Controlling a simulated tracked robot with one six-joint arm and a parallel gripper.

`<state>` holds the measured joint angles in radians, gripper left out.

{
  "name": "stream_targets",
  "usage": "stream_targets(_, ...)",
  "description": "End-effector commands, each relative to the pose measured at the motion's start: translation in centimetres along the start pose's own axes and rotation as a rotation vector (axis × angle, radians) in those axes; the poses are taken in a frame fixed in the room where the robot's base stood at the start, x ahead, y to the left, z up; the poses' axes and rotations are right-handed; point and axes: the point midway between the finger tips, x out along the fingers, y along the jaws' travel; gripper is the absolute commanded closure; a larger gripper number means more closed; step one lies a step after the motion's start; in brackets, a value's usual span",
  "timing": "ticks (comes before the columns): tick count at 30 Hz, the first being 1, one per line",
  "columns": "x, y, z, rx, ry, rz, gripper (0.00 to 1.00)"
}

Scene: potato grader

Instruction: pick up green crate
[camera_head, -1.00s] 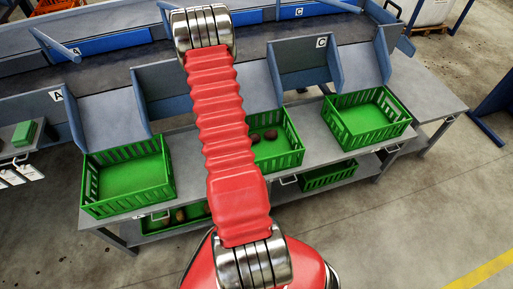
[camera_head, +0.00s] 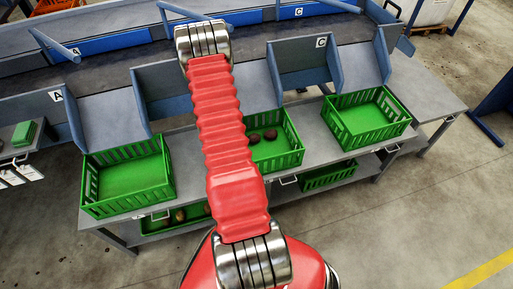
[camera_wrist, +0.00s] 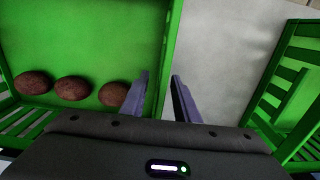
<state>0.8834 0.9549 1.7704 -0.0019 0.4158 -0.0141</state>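Green slatted crates stand on the grey bench: a left one (camera_head: 128,202), a middle one (camera_head: 291,158) holding brown potatoes (camera_head: 270,134), and a right one (camera_head: 377,134). My red arm covers part of the middle crate in the head view, and my gripper is hidden there. In the wrist view my gripper (camera_wrist: 160,85) is open. A green crate's side wall (camera_wrist: 168,40) runs between its fingers, with the left finger over the inside and the right finger over grey surface. Three potatoes (camera_wrist: 72,89) lie in that crate. Contact with the wall cannot be told.
Another green crate (camera_wrist: 300,70) stands at the right of the wrist view, across a grey gap. More green crates (camera_head: 328,176) sit on the lower shelf. Blue-grey chutes (camera_head: 113,117) rise behind the bench crates. The bench's right end (camera_head: 430,95) is clear.

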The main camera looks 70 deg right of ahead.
Motion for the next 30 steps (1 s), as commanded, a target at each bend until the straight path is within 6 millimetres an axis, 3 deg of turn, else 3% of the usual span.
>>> stream_targets(18,0.31,-0.02,-0.03,0.000,0.001,0.000,0.73)
stream_targets(30,0.31,-0.02,-0.02,0.000,0.001,0.000,1.00)
